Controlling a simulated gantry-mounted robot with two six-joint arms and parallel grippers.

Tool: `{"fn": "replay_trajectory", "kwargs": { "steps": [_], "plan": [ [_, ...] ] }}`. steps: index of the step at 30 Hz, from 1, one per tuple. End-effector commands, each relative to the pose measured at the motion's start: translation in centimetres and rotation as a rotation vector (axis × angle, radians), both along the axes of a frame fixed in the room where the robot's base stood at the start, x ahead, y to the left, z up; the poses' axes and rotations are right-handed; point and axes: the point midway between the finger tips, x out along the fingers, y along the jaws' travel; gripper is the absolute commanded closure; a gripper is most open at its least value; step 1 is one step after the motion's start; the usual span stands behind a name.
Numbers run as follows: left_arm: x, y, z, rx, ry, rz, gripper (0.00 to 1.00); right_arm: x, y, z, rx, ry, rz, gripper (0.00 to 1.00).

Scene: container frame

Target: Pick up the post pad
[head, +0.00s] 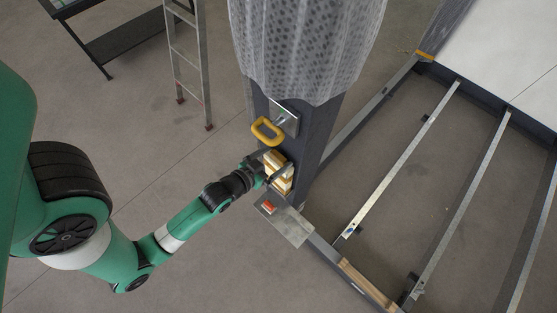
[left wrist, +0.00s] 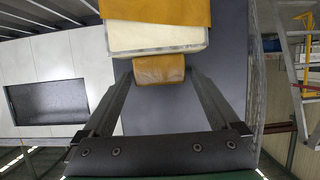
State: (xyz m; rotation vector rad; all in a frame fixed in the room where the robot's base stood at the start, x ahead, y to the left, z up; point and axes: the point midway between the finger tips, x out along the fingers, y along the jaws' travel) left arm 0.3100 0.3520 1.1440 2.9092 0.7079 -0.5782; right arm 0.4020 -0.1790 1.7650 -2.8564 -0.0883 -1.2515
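The post pad (head: 280,172), a yellow and cream block, sits against the side of the dark post (head: 318,130), low down near the base plate. In the left wrist view the pad (left wrist: 155,38) shows an ochre part at the top, a cream middle and a brown tab (left wrist: 160,70) towards me. My left gripper (head: 271,170) is at the pad, its fingers spread. In the left wrist view the fingers of this gripper (left wrist: 163,80) stand on either side of the tab; whether they touch it is unclear. My right gripper is not in view.
A yellow handle (head: 267,130) on a metal plate sits just above the pad. A base plate (head: 287,222) with a small orange-red item (head: 268,207) lies below. Patterned wrap (head: 305,45) covers the upper post. A ladder (head: 188,62) stands behind; frame beams (head: 405,160) lie right.

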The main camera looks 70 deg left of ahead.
Motion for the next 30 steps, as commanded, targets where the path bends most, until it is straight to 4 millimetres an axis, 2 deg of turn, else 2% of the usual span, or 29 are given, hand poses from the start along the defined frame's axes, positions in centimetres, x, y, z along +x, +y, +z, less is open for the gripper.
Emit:
{"fn": "replay_trajectory", "kwargs": {
  "steps": [1, 2, 15, 25, 30],
  "plan": [
    [0.0, 0.0, 0.0, 0.0, 0.0, 0.0, 0.16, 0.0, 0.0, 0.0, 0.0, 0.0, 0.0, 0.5],
    [0.0, 0.0, 0.0, 0.0, 0.0, 0.0, 0.22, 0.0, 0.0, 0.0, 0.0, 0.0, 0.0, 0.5],
    [0.0, 0.0, 0.0, 0.0, 0.0, 0.0, 1.0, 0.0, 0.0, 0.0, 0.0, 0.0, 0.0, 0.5],
    [0.0, 0.0, 0.2, 0.0, 0.0, 0.0, 1.0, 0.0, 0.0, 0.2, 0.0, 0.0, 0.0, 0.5],
    [0.0, -0.1, 1.3, 0.001, -0.001, -0.001, 1.0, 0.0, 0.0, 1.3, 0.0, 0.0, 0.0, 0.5]
  ]
}}
